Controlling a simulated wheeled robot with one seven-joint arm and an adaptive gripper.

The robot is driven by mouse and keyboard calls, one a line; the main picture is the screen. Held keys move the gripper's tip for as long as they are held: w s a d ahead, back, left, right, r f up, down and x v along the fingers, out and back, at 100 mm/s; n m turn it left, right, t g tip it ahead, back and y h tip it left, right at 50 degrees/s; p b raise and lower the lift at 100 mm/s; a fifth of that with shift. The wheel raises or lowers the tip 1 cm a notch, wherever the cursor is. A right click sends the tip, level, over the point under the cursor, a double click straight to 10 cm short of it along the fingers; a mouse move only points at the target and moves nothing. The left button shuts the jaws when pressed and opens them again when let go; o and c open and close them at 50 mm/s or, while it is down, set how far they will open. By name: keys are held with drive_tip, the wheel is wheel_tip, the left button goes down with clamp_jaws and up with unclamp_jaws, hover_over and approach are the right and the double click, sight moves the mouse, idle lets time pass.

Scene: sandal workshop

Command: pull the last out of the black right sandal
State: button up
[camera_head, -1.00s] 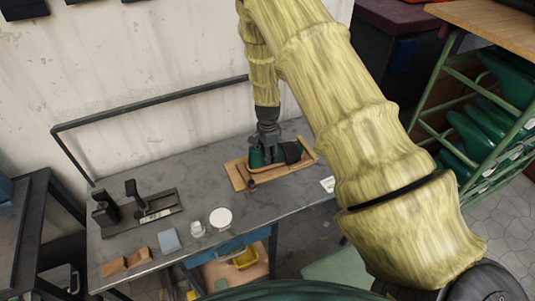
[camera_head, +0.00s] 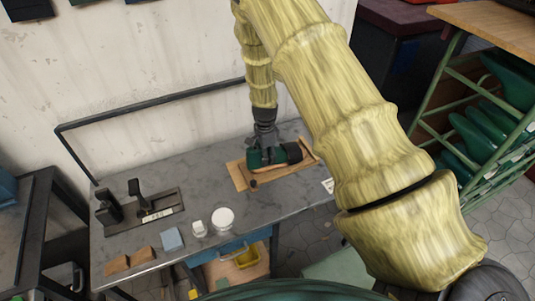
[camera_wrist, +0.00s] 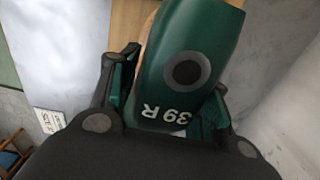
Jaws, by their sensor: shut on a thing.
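The green last (camera_head: 281,155), marked "39 R" in the wrist view (camera_wrist: 185,75), lies low over a wooden board (camera_head: 238,177). The black sandal upper (camera_head: 294,152) is at the last's right end in the head view, with a tan sole edge below. My gripper (camera_head: 265,147) points down from above and is shut on the last, one finger on each side of it. In the wrist view my gripper (camera_wrist: 172,85) has the last between its fingers. How far the last's toe sits inside the upper is hidden.
The board is on a grey workbench (camera_head: 195,182). A green rack (camera_head: 470,95) stands at the right.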

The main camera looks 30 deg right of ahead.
sight(251, 158)
drive_tip(key=shift+a, duration=0.3)
drive_tip(key=shift+a, duration=0.15)
drive_tip(key=shift+w+a+r, duration=0.1)
drive_tip(key=shift+a, duration=1)
drive_tip(key=shift+a, duration=0.1)
drive_tip(key=shift+a+p, duration=0.45)
drive_tip(key=shift+a, duration=0.6)
drive_tip(key=shift+w+a+r, duration=0.1)
drive_tip(key=shift+a, duration=0.15)
drive_tip(key=shift+a, duration=0.95)
drive_tip(key=shift+a, duration=0.1)
drive_tip(key=shift+w+a+r+p, duration=0.1)
drive_tip(key=shift+a+p, duration=0.3)
drive_tip(key=shift+a, duration=0.7)
